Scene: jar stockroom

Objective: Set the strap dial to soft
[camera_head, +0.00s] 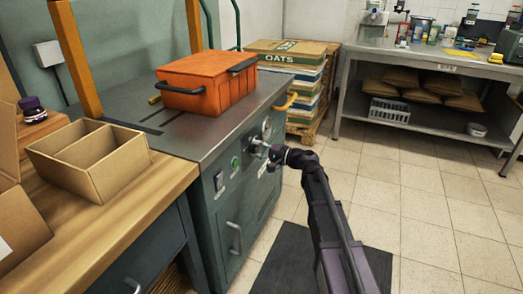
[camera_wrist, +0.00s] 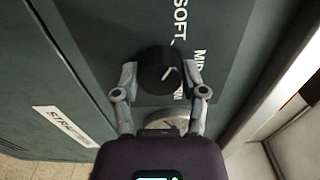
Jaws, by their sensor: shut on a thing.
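The strap dial (camera_wrist: 154,68) is a round black knob with a white pointer line on the machine's dark green front panel. The labels SOFT (camera_wrist: 180,17) and MID (camera_wrist: 198,59) stand beside it, with a third label partly hidden. The pointer slants up and right in the wrist view, roughly toward MID. My gripper (camera_wrist: 160,72) has one finger on each side of the dial and is shut on it. In the head view my gripper (camera_head: 262,149) is at the machine's front and mostly hides the dial.
The strapping machine (camera_head: 205,150) carries an orange lidded crate (camera_head: 205,82). A round gauge (camera_head: 267,128) and green button (camera_head: 235,161) sit near the dial. A wooden bench with a divided cardboard box (camera_head: 95,180) stands left. Tiled floor (camera_head: 430,210) is clear at right.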

